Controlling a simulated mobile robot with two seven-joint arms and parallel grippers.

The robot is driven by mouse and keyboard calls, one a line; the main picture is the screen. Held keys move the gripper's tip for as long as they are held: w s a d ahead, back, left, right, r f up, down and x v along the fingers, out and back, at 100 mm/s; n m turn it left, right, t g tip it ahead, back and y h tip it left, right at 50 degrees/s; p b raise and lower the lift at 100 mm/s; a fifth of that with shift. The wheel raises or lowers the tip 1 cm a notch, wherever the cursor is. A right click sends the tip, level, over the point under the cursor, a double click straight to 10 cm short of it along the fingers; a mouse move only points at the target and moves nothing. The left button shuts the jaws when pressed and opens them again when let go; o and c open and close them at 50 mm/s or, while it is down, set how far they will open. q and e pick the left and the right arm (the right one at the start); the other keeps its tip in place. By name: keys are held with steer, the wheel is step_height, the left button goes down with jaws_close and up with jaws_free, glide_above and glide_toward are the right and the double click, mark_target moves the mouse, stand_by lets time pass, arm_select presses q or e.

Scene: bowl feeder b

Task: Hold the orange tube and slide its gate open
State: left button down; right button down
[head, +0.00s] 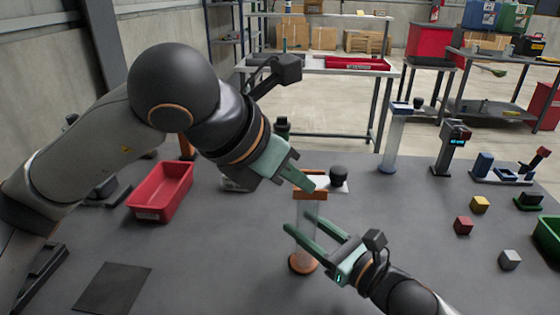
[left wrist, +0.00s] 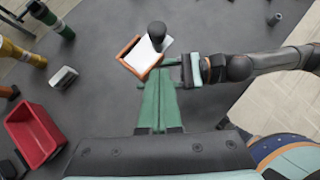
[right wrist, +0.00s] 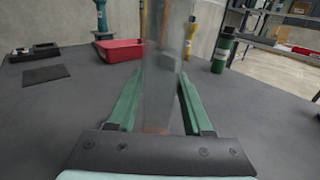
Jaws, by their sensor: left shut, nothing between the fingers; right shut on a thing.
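The orange tube is a clear column (head: 308,216) on an orange base (head: 304,263), standing upright, with an orange frame at its top. A white gate plate (head: 333,187) with a black knob (head: 338,174) lies at the top, the knob end to the right. The left wrist view shows the plate (left wrist: 141,55), the orange frame (left wrist: 126,47) and the knob (left wrist: 156,31). My left gripper (head: 309,187) is shut and empty, its tips beside the frame; contact is unclear. My right gripper (head: 303,227) is shut on the clear column, also seen in the right wrist view (right wrist: 160,82).
A red bin (head: 162,192) stands left, with a dark mat (head: 112,289) in front. A yellow cube (head: 479,204), a red cube (head: 463,226) and a grey cube (head: 509,260) lie right, near a green bin (head: 548,238). A dark green post (head: 282,128) stands behind my left gripper.

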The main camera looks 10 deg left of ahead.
mark_target(333, 183)
arm_select(q)
steer(key=shift+w+d+f, duration=0.25)
steer(key=shift+w+d, duration=0.55)
steer(key=shift+w, duration=0.1)
steer(key=shift+w+d+f, duration=0.25)
steer(key=shift+w+d, duration=0.55)
steer(key=shift+w, duration=0.05)
steer(key=d, duration=0.5)
steer(key=shift+w, duration=0.1)
steer(key=shift+a, duration=0.1)
steer(key=s+a+f+v, duration=0.1)
steer(key=v, duration=1.2)
steer(key=shift+s+a+f, duration=0.15)
steer(key=shift+s+f, duration=0.05)
steer(key=shift+f, duration=0.25)
